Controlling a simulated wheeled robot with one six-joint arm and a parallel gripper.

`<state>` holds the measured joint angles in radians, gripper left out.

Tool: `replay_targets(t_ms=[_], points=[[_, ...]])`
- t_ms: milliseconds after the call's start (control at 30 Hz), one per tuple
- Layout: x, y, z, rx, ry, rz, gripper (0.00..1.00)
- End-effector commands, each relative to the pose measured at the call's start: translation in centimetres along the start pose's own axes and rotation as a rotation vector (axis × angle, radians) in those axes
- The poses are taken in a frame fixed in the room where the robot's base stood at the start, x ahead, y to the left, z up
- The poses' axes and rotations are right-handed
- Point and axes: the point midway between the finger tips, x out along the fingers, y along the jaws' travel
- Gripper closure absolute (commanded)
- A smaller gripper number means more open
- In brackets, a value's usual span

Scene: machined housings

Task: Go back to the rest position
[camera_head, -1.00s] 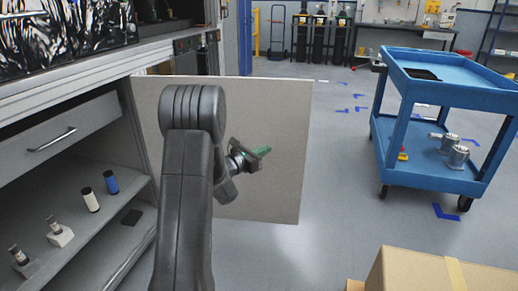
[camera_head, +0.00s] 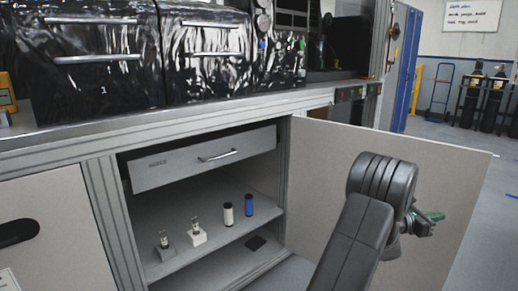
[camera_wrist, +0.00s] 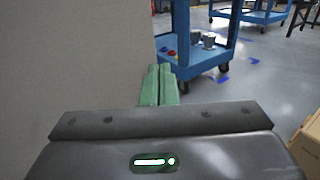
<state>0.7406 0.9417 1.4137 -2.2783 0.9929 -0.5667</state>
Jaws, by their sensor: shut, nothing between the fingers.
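My gripper (camera_head: 432,217) shows at the right in the head view, beside the open cabinet door and partly hidden behind my own arm. In the wrist view its green fingers (camera_wrist: 159,85) are together with nothing between them. The cabinet door (camera_head: 440,170) stands swung open, and its pale panel also fills the left of the wrist view (camera_wrist: 70,55). My arm is bent in front of the door.
The open cabinet holds a drawer (camera_head: 205,158), a white cylinder (camera_head: 228,214), a blue cylinder (camera_head: 249,206) and two small metal-topped parts on its shelf. A blue cart (camera_wrist: 200,60) stands beyond the gripper. A cardboard box (camera_wrist: 308,145) is at the right. Grey floor lies between.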

Motion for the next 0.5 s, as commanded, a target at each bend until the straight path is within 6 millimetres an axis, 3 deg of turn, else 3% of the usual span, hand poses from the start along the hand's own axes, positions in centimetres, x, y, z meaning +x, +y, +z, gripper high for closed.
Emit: replay_targets(t_ms=[200,500], points=[[3.5,0.0,-0.1,-0.001,-0.001,0.000,1.00],[5.0,0.0,0.1,-0.001,-0.001,0.001,1.00]])
